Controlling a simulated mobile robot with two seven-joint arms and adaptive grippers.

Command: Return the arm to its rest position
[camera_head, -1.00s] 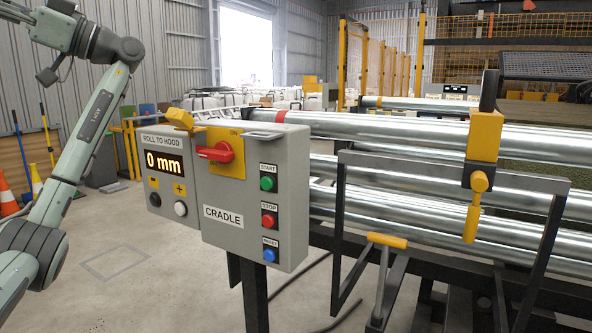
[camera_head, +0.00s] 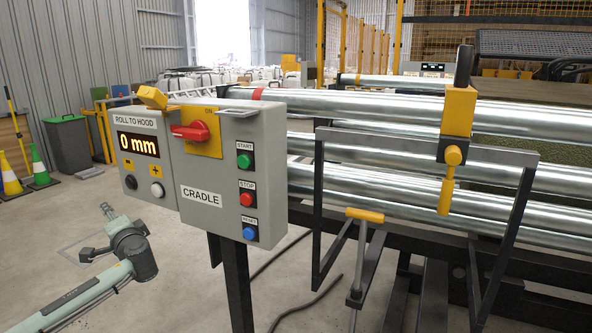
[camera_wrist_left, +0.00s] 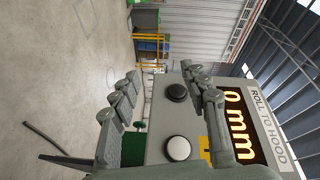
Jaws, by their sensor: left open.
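My left arm comes in from the lower left in the head view. Its small left gripper (camera_head: 106,210) is low, left of the cradle control box (camera_head: 262,165) and apart from it. In the left wrist view the two fingers of my left gripper (camera_wrist_left: 161,78) are spread, with nothing between them. Beyond them show the black button (camera_wrist_left: 177,92), the white button (camera_wrist_left: 178,148) and part of the orange display (camera_wrist_left: 238,125). In the head view the display (camera_head: 138,145) reads 0 mm. My right gripper is not in view.
The control box stands on a dark post (camera_head: 237,285) with a red switch handle (camera_head: 190,131). Green-and-yellow cones (camera_head: 40,168) stand far left. The floor around my left arm is clear.

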